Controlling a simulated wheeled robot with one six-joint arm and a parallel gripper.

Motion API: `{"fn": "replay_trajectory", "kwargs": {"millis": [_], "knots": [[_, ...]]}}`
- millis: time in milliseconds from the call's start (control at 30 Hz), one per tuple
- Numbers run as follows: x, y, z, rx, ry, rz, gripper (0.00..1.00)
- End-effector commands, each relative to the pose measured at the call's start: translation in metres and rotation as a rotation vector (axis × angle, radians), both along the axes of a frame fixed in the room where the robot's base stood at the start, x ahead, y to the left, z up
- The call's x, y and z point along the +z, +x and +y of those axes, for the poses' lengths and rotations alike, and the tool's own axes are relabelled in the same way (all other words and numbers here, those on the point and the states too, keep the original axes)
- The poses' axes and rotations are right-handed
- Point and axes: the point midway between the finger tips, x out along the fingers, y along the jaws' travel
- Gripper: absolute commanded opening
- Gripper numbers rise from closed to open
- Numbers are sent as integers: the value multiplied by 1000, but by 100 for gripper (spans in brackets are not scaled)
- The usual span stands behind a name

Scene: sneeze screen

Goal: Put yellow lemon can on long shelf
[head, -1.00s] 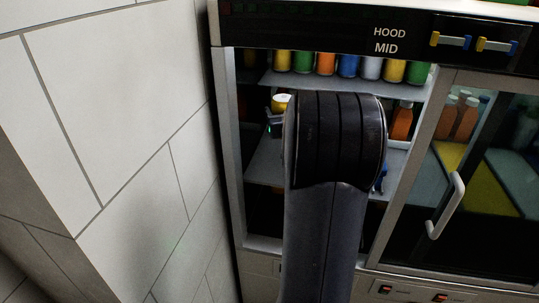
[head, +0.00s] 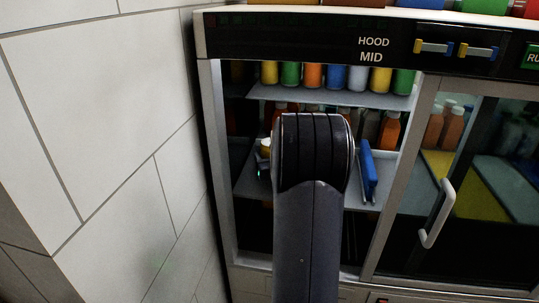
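A yellow can (head: 265,146) with a pale top shows just left of my arm, inside the open left bay of the cabinet. A small dark part of my gripper (head: 263,166) is against its lower side, and the can travels with it, so I take it as shut on the can. My arm hides most of the gripper and the can's right side. The can's label is not readable. They show over the middle shelf (head: 248,187); I cannot tell whether the can touches it. The upper shelf (head: 330,96) holds a row of coloured cans.
A blue upright piece (head: 368,170) shows right of the arm. A glass door with a white handle (head: 437,213) is at right; a tiled wall (head: 100,120) is close at left.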

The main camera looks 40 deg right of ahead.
Motion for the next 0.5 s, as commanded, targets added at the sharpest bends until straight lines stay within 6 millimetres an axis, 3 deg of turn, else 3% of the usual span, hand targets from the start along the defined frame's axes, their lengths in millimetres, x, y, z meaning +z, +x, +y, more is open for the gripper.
{"fn": "replay_trajectory", "kwargs": {"millis": [100,133,400,500], "knots": [[-3,0,0,0,-2,-2,25],[-4,0,0,0,0,0,60],[-2,0,0,0,0,0,81],[-2,0,0,0,0,0,81]]}}
